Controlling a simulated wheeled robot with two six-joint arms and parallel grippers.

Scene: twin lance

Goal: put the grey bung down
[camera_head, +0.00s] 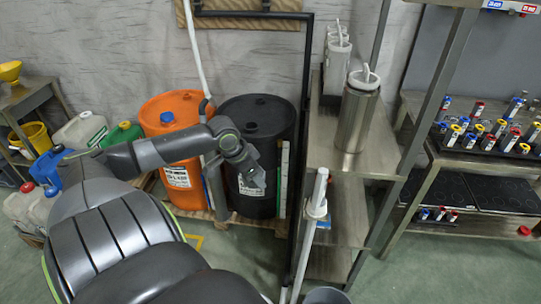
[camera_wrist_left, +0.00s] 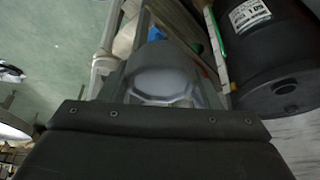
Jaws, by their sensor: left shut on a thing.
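My left gripper (camera_head: 256,183) is in front of the black drum (camera_head: 262,118), low beside its label. In the left wrist view the grey bung (camera_wrist_left: 162,82) sits between the fingers of my left gripper, which is shut on it. The bung shows a pale round face with a faceted rim. In the head view I cannot make the bung out clearly from the gripper. The black drum also shows in the left wrist view (camera_wrist_left: 275,55), to the right of the bung and apart from it. My right gripper is not in view.
A steel shelf (camera_head: 385,150) carries a metal cylinder (camera_head: 356,115). A pale upright lance (camera_head: 317,195) stands before it. Several jerrycans (camera_head: 82,130) are at the left.

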